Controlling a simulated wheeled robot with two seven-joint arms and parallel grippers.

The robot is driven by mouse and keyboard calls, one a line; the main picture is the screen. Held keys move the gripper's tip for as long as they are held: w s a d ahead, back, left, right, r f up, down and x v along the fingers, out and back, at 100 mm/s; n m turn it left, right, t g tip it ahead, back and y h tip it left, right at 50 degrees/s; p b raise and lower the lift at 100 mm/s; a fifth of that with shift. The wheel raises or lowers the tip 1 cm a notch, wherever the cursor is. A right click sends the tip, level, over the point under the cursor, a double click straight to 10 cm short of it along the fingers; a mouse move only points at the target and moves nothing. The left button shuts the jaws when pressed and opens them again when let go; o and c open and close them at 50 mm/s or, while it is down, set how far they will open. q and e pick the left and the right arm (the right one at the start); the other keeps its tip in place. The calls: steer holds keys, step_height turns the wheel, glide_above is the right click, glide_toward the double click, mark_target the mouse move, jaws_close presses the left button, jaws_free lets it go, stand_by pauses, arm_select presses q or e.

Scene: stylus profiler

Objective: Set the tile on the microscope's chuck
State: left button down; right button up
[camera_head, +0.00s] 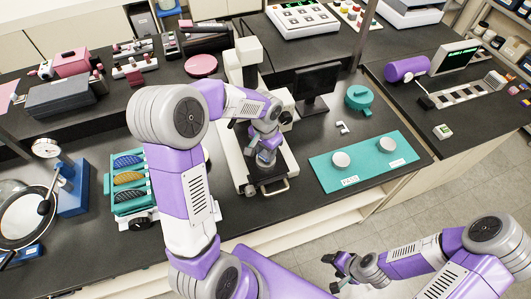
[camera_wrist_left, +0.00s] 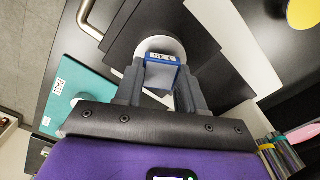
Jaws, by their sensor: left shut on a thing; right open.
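My left gripper (camera_wrist_left: 160,72) is shut on a small grey tile (camera_wrist_left: 170,78) with a blue, lettered edge. In the left wrist view the tile is over or against the round white chuck (camera_wrist_left: 158,46); I cannot tell whether they touch. The chuck sits on a dark stage plate. In the head view my left gripper (camera_head: 265,158) is low at the stage of the white microscope (camera_head: 240,130), and it hides the chuck and tile there. My right gripper (camera_head: 335,272) is open and empty in front of the bench, well away from the microscope.
A teal mat (camera_head: 325,176) with two round pale pads (camera_head: 341,160) (camera_head: 387,144) lies right of the microscope. A dark monitor (camera_head: 316,82) stands behind. A teal rack (camera_head: 128,205) with coloured items is left. Bare bench lies between microscope and mat.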

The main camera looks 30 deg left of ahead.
arm_select(q)
steer(key=shift+w+f, duration=0.1)
steer(key=shift+f, duration=0.65)
